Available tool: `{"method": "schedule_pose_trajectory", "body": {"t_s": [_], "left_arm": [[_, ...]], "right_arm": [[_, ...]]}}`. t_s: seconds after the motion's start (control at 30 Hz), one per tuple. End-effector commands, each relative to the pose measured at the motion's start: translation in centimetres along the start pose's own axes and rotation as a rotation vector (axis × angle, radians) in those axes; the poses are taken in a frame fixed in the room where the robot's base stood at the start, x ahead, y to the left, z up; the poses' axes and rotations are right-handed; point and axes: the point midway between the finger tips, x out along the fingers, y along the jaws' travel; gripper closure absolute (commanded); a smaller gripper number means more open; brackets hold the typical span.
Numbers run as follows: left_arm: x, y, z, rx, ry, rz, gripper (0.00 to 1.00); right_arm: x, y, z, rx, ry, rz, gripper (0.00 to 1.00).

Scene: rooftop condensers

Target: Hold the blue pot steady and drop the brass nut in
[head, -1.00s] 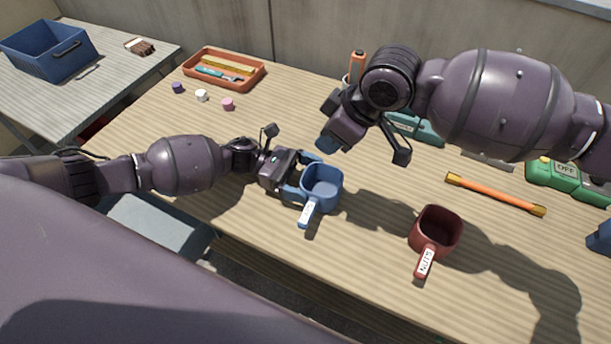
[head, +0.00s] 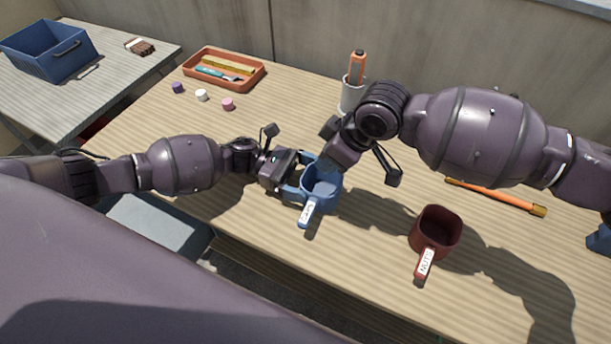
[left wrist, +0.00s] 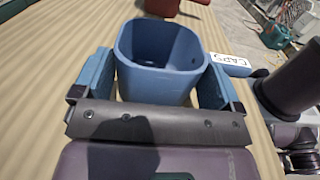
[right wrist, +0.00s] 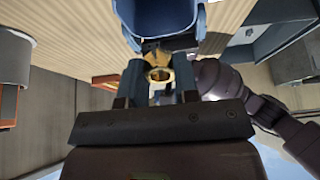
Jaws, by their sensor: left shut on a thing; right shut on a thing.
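The blue pot (head: 308,208) stands on the table, its handle with a white "CAPS" label pointing toward me. My left gripper (head: 302,178) is shut on the pot; in the left wrist view the blue pot (left wrist: 160,80) sits upright between both fingers, and the inside I can see looks empty. My right gripper (head: 328,164) is low over the pot's far rim. In the right wrist view it is shut on the brass nut (right wrist: 159,75), with the blue pot (right wrist: 155,18) just beyond the fingertips. The nut is hidden in the head view.
A dark red pot (head: 436,235) labelled "NUTS" stands to the right. An orange bar (head: 497,196) lies beyond it. A white cup (head: 350,95) with an orange-handled tool stands behind my right gripper. An orange tray (head: 222,75) and small caps (head: 201,95) are at the back left.

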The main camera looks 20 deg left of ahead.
Motion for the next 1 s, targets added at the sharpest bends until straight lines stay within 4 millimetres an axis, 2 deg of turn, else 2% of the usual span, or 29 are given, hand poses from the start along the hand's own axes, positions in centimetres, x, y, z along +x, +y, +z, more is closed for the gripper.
{"method": "schedule_pose_trajectory", "body": {"t_s": [0.2, 0.47, 0.5, 0.67, 0.7, 1.0], "left_arm": [[-0.02, -0.02, -0.06, 0.0, 0.001, 0.0, 0.33], [-0.02, -0.02, -0.06, 0.0, 0.001, 0.0, 0.33], [-0.02, -0.02, -0.06, 0.0, 0.001, 0.0, 0.33], [-0.02, -0.02, -0.06, 0.0, 0.001, 0.0, 0.33], [-0.02, -0.02, -0.06, 0.0, 0.001, 0.0, 0.33], [-0.02, -0.03, -0.06, -0.001, 0.001, 0.0, 0.33]], "right_arm": [[0.81, -0.06, 0.43, 0.001, 0.0, -0.001, 1.0], [0.86, -0.04, 0.45, 0.0, 0.0, -0.001, 1.0], [0.86, -0.04, 0.45, 0.0, 0.0, -0.001, 0.68], [0.85, -0.04, 0.44, 0.0, 0.0, -0.001, 0.44], [0.85, -0.04, 0.45, 0.0, 0.0, -0.001, 0.41], [0.65, -0.02, 0.46, 0.001, 0.0, 0.0, 0.41]]}}
